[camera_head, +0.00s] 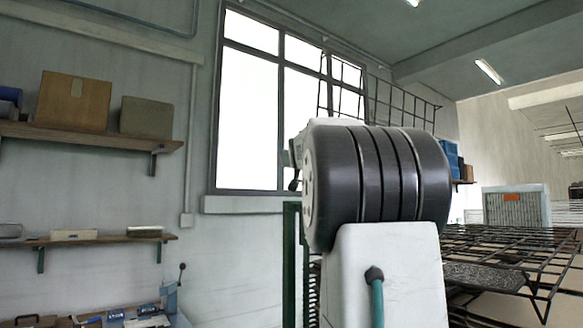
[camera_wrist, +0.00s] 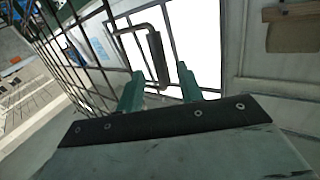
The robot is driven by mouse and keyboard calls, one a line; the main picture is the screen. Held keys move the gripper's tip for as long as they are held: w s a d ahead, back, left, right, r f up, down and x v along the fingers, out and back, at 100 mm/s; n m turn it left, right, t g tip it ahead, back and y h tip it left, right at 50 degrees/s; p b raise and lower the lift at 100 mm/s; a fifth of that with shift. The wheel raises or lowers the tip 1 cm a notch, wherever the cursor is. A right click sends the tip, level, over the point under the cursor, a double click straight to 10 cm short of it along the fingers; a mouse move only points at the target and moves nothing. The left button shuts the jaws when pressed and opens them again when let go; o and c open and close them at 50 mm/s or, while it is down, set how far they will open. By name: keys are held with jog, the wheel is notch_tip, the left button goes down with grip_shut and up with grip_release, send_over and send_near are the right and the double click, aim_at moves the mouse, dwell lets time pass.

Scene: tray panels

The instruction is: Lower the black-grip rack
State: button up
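The black grip (camera_wrist: 157,55) sits on a bent bar handle in the wrist view, in front of the bright window. The handle belongs with a dark wire rack (camera_wrist: 72,55) that spans the left of that view. In the head view a raised wire rack (camera_head: 402,101) stands steeply tilted, behind and above my arm. My gripper (camera_wrist: 159,80) has two green fingers spread apart. The grip's lower end shows between the fingertips in the picture; I cannot tell whether it lies between them or just beyond. My gripper is hidden behind my arm in the head view.
Another wire rack (camera_head: 510,245) lies roughly level at the right. A green post (camera_head: 290,262) stands left of my arm. Wall shelves (camera_head: 90,136) with boxes are at the left. A pale box-shaped unit (camera_head: 516,207) stands at the back right.

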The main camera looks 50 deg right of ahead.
jog(key=shift+x, duration=2.15)
grip_shut()
